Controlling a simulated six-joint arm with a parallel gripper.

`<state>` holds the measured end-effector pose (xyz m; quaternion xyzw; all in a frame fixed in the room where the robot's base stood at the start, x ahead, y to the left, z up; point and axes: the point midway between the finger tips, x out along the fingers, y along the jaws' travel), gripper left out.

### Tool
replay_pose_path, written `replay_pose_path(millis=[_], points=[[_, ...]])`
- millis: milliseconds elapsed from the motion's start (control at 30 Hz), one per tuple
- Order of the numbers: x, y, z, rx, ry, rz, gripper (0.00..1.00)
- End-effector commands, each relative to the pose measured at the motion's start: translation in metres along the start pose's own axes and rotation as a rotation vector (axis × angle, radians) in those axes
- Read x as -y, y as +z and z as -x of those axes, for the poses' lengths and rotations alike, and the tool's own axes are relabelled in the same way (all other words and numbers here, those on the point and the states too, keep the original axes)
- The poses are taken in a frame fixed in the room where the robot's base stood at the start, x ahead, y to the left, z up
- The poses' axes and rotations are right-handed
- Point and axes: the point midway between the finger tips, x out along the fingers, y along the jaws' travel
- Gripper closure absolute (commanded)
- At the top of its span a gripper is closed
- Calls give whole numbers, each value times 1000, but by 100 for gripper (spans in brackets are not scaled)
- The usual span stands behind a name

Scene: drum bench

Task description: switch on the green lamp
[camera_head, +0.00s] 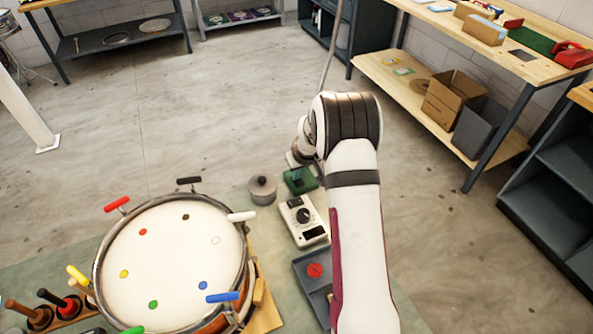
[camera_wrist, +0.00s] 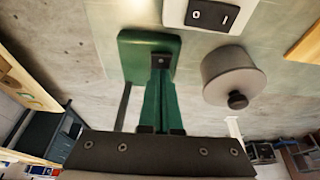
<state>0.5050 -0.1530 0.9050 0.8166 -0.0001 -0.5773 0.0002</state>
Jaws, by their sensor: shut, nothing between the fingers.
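The green lamp base (camera_head: 299,180) stands beyond the drum, right of a grey lidded pot. In the wrist view the green base (camera_wrist: 135,45) is at the top centre, with a thin dark stem running down its left side. My gripper (camera_wrist: 161,68) is shut and empty, its green fingers together over the lamp base. A small dark square part shows at the fingertips; I cannot tell whether they touch it. In the head view my gripper is hidden behind my arm. The lamp's head is not clearly visible.
A white box (camera_head: 300,231) with a dial and a rocker switch stands close to the lamp. The grey pot (camera_head: 262,191) is on its left. A drum (camera_head: 174,265) with coloured clamps and a dark tray (camera_head: 313,283) with a red part are nearer.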

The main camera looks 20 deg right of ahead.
Motion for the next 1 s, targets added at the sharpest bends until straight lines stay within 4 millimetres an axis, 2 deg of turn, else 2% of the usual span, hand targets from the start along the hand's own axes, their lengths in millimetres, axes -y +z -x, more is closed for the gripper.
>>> replay_pose_path(millis=[367, 467, 567, 800, 1000], points=[[0, 4, 3, 0, 0, 0, 100], [0, -1, 11, -2, 0, 0, 100], [0, -10, 28, -4, 1, 0, 100], [0, -27, 86, -4, 2, 0, 100], [0, -35, 122, -1, 1, -1, 100]])
